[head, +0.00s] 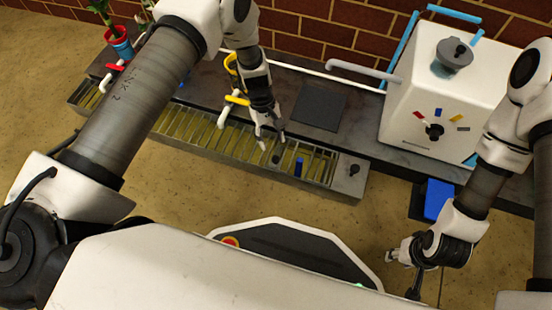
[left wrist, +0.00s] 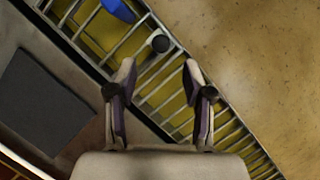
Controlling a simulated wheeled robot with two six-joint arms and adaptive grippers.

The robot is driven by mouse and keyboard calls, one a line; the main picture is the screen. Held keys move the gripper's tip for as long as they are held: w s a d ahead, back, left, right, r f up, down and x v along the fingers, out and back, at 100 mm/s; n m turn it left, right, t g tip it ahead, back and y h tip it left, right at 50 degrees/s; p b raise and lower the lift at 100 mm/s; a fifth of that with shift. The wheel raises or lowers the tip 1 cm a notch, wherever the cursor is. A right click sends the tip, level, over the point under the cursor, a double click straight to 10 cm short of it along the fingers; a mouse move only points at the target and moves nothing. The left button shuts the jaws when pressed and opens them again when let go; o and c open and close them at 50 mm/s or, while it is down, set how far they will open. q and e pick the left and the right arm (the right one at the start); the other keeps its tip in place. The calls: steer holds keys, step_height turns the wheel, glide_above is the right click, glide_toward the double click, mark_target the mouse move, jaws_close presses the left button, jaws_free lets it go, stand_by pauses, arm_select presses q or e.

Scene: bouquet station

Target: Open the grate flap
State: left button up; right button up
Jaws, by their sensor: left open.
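The slotted metal grate (head: 215,132) runs along the front of the dark bench, with a yellowish surface under its bars. A short black knob (head: 276,159) and an upright blue peg (head: 298,168) stand on its right part. My left gripper (head: 272,141) is open and empty above the grate, close to the black knob. In the left wrist view the grate bars (left wrist: 228,125) pass below the open fingers (left wrist: 160,75), and the knob (left wrist: 160,43) lies just beyond the fingertips. I cannot tell the flap's edges from the rest of the grate. My right gripper (head: 402,275) is open and empty at lower right.
A white box (head: 410,110) with a dial and colored marks stands on the bench at right. A dark square plate (head: 319,108) lies behind the grate. White pipes with red and yellow handles (head: 237,100) rise near it. A blue block (head: 437,199) sits near my right arm.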

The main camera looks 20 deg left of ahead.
mark_target(276, 159)
arm_select(q)
steer(key=b+x, duration=0.3)
steer(key=x, duration=0.3)
steer(key=shift+s+d+f, duration=0.1)
steer(key=shift+s+f, duration=0.05)
steer(key=shift+f, duration=0.2)
jaws_close()
steer(key=shift+r, duration=0.15)
